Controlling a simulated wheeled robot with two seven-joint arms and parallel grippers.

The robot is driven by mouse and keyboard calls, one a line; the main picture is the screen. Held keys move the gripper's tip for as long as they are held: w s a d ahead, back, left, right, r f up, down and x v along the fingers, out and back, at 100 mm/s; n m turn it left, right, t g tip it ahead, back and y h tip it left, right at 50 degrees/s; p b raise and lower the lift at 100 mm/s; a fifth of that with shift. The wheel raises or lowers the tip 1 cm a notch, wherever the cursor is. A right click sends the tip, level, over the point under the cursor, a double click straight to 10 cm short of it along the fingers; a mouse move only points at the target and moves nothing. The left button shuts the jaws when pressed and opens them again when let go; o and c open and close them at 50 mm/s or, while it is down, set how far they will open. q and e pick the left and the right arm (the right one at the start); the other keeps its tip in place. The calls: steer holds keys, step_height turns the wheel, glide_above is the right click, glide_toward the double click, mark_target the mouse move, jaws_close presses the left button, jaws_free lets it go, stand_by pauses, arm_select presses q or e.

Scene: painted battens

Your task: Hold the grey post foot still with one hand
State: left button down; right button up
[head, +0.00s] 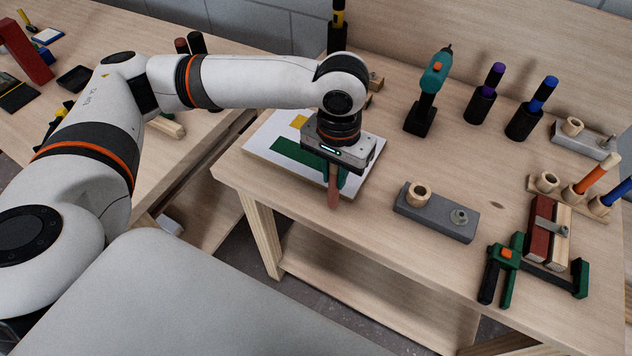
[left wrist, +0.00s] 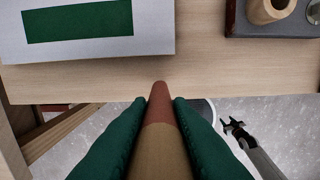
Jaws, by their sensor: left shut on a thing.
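A grey block with a wooden ring and a metal bolt, the post foot (head: 436,214), lies near the table's front edge; its corner shows in the left wrist view (left wrist: 268,30). A similar lighter grey block (head: 585,140) lies at the back right. My left gripper (head: 334,178) is left of the nearer foot and apart from it. Its green fingers (left wrist: 162,105) are shut on a tan rod with a reddish-brown end (left wrist: 160,140). My right gripper (left wrist: 233,128) seems to show small and dark beyond the table edge; its opening is unclear.
A white sheet with a green bar (head: 262,150) lies under my left arm. A green clamp (head: 505,262) and red and pale battens (head: 540,225) are at the right. A teal driver (head: 433,78) and dark holders stand behind. The table between sheet and foot is clear.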

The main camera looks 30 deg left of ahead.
arm_select(q)
steer(key=w+d+r+m, duration=0.3)
steer(key=w+d+r, duration=0.8)
steer(key=d, duration=0.4)
step_height(320, 180, down, 4)
steer(key=shift+s+a+f, duration=0.1)
steer(key=shift+s+a, duration=0.05)
arm_select(e)
steer(key=shift+a, duration=0.1)
